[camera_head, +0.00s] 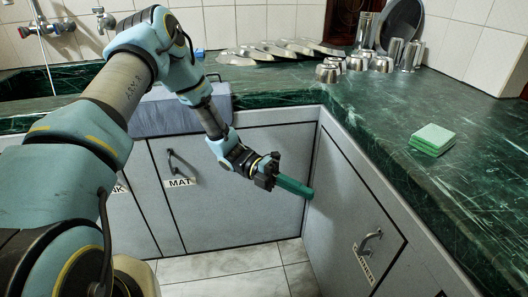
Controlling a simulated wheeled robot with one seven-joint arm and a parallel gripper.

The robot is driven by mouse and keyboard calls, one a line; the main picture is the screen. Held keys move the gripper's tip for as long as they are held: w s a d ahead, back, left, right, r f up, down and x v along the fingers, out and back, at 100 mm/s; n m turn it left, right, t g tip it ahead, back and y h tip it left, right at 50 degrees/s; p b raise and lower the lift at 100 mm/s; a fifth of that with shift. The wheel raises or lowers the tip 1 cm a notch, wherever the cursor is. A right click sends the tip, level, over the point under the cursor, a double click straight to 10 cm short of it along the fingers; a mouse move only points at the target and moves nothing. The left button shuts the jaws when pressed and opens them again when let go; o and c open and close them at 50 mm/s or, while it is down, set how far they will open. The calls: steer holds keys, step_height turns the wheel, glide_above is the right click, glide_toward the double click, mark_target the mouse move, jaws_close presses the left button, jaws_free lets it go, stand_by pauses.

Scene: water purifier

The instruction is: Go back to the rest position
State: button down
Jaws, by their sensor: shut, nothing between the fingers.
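My gripper (305,191) hangs in front of the corner where the lower cabinets meet, below the level of the countertop. Its long green fingers lie together, point right and slightly down, and hold nothing. My blue and grey arm reaches from the left foreground, up over the counter's left part, and down to the gripper. The fingertips look close to the right cabinet front (350,215); I cannot tell whether they touch it.
The green marble countertop (350,107) bends in an L. It bears a green sponge (433,139), stacked metal plates (285,51), metal bowls (328,73) and metal cups (411,56). A cabinet handle (369,240) sticks out at right. The tiled floor (235,285) in front is clear.

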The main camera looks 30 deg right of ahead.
steer(key=w+a+r+m+t+y, duration=0.25)
steer(key=w+a+m+t, duration=0.35)
steer(key=a, duration=0.5)
steer(key=w+a+r+m+t+y, duration=0.2)
steer(key=w+a+r+m+t, duration=0.25)
steer(key=a+m, duration=0.55)
steer(key=w+a+r+m+t+y, duration=0.2)
steer(key=w+a+m+t, duration=0.25)
steer(key=a, duration=0.85)
steer(key=a+r+m+t+p, duration=0.1)
steer(key=a+r+m+p, duration=0.1)
steer(key=r+p, duration=0.4)
steer(key=a+r+m+t+p, duration=0.1)
steer(key=a+r+t+p, duration=0.1)
steer(key=r+p, duration=0.5)
step_height(320, 180, up, 3)
steer(key=shift+s+a+f+m+y, duration=0.15)
steer(key=shift+a+m+y, duration=0.1)
steer(key=shift+m+y, duration=0.15)
